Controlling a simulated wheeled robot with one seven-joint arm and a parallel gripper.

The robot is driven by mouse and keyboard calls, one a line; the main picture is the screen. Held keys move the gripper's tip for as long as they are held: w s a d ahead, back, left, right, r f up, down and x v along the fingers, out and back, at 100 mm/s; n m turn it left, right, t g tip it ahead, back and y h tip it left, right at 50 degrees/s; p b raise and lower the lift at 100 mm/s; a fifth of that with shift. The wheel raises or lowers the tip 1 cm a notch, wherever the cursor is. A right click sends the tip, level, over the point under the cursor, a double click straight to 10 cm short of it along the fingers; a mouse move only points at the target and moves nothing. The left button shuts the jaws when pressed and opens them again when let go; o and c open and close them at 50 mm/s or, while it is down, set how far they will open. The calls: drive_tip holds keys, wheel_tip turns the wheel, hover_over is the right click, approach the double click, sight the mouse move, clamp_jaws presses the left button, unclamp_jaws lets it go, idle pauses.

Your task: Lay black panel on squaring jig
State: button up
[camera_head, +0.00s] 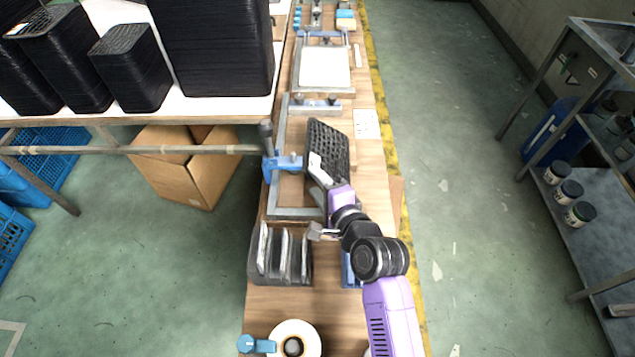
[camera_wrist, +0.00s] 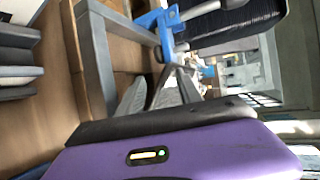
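The black panel (camera_head: 331,143) is a ribbed dark sheet, held tilted over the right side of the squaring jig in the head view. My gripper (camera_head: 317,172) appears shut on its near left edge. The squaring jig (camera_head: 277,190) is a grey metal frame on the wooden bench, with a blue clamp (camera_head: 284,163) on its left side. In the wrist view my gripper (camera_wrist: 160,92) points toward the jig frame (camera_wrist: 96,62) and the blue clamp (camera_wrist: 160,22). The panel is hard to make out there. My gripper and the panel hide part of the jig's right side.
A slotted rack (camera_head: 283,258) with upright panels stands nearer me on the bench. A white panel (camera_head: 325,66) lies in another frame farther along. Tall black stacks (camera_head: 212,50) stand on the white table at left. A tape roll (camera_head: 306,331) lies at the near end.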

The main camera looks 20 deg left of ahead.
drive_tip(key=shift+r, duration=0.15)
drive_tip(key=v, duration=0.7)
drive_tip(key=shift+s+d, duration=0.25)
drive_tip(key=shift+r, duration=0.1)
idle(0.4)
